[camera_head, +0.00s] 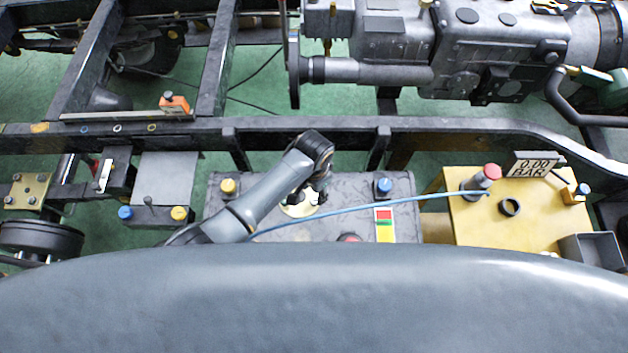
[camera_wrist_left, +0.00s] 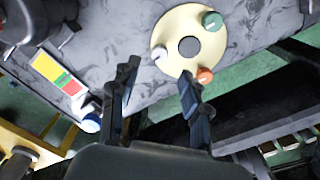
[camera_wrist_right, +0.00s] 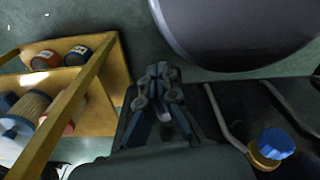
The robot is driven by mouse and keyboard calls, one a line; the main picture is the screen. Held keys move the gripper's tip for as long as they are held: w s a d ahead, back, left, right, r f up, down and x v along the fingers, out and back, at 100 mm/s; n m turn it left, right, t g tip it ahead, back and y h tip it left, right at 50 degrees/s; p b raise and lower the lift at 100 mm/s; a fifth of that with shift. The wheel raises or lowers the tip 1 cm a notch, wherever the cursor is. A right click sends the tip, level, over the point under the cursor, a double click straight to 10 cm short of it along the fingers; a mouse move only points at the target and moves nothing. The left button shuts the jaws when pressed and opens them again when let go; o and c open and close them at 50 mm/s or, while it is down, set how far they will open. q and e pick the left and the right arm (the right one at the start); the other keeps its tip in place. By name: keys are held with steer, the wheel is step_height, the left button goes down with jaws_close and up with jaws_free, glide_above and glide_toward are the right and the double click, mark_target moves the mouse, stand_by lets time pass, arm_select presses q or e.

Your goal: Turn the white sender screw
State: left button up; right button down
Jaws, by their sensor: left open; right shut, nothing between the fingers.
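The white sender screw (camera_wrist_left: 160,54) is a small pale knob on the left edge of a round cream sender plate (camera_wrist_left: 208,22) with a dark centre hole. A green screw (camera_wrist_left: 212,21) and an orange screw (camera_wrist_left: 205,75) sit on the same plate. My left gripper (camera_wrist_left: 158,77) is open, with its fingertips below the white screw in the left wrist view and nothing visible between them. In the head view my left gripper (camera_head: 312,192) is over the plate (camera_head: 298,210) and partly hides it. My right gripper (camera_wrist_right: 158,78) is shut and empty, away from the plate.
The plate is on a grey tank (camera_head: 345,218) with yellow and blue caps. A black chassis rail (camera_head: 270,127) runs behind. A yellow shelf (camera_wrist_right: 95,90) stands by my right gripper.

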mark_target(314, 201)
arm_select(q)
step_height(314, 201, up, 6)
steer(key=shift+f, duration=0.1)
stand_by(0.7)
